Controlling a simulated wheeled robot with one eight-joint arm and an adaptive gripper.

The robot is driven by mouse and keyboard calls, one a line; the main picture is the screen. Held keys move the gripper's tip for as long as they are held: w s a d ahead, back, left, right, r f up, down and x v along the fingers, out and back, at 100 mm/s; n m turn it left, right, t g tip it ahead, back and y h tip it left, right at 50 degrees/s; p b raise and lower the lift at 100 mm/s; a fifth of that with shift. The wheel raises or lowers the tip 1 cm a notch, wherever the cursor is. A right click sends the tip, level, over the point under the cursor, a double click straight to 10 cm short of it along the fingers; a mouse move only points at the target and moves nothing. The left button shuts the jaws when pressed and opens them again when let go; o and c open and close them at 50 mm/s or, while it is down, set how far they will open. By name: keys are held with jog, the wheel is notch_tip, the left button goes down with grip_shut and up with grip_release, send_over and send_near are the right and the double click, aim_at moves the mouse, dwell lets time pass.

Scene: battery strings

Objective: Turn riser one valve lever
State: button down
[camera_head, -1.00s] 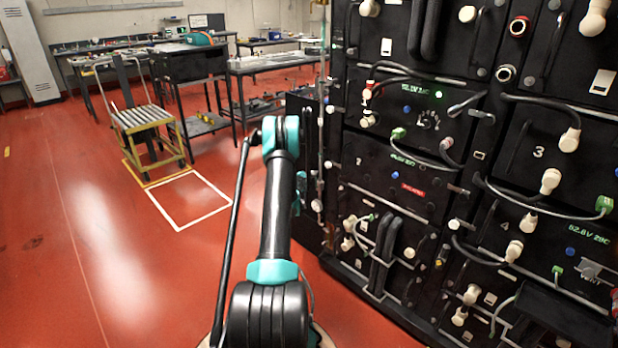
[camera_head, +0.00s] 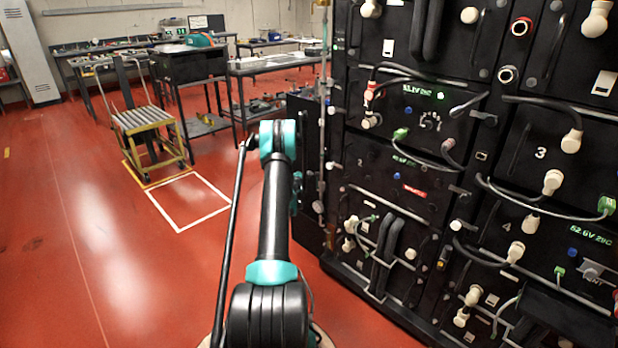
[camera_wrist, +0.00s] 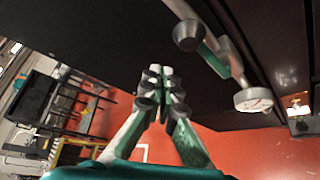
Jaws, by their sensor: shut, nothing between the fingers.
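In the wrist view my gripper (camera_wrist: 162,88) is shut and empty, its fingertips together in mid-frame. To its right a riser pipe (camera_wrist: 229,62) runs along the dark cabinet side. It carries a round white-faced gauge (camera_wrist: 254,100) and a dark round knob-like fitting (camera_wrist: 187,33). A greenish-grey piece (camera_wrist: 213,58) beside the pipe may be the valve lever; I cannot tell for sure. The fingertips look apart from these parts. In the head view a thin vertical riser (camera_head: 322,110) stands at the rack's left edge. My gripper is mostly hidden behind my arm there.
The black battery rack (camera_head: 425,190) with cables and plugs fills the right side. A yellow-framed cart (camera_head: 150,125), a black bench (camera_head: 190,65) and a floor outline (camera_head: 190,228) lie at left. The red floor (camera_head: 110,250) at left is open.

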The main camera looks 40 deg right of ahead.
jog(key=s+a, duration=0.4)
jog(key=a, duration=0.4)
jog(key=shift+s+a+r, duration=0.25)
jog(key=shift+s+r, duration=0.1)
jog(key=a+r+m+y, duration=0.2)
jog(key=a+r+m, duration=0.2)
jog(key=a+r, duration=0.7)
jog(key=s+a+r+m+y, duration=0.2)
jog(key=s+a+r, duration=0.1)
jog(key=a, duration=0.6)
jog(key=s+a+r+m+y, duration=0.1)
jog(key=s+a+r+y, duration=0.2)
jog(key=a, duration=0.6)
jog(key=s+a+f+m+g+y, duration=0.2)
jog(key=s+a+m+y, duration=0.3)
jog(key=s+a, duration=2.1)
jog(key=shift+s+a+f+g+y, duration=0.2)
jog(key=shift+s+g+y, duration=0.1)
jog(key=shift+s+g, duration=0.45)
jog(key=shift+d, duration=0.15)
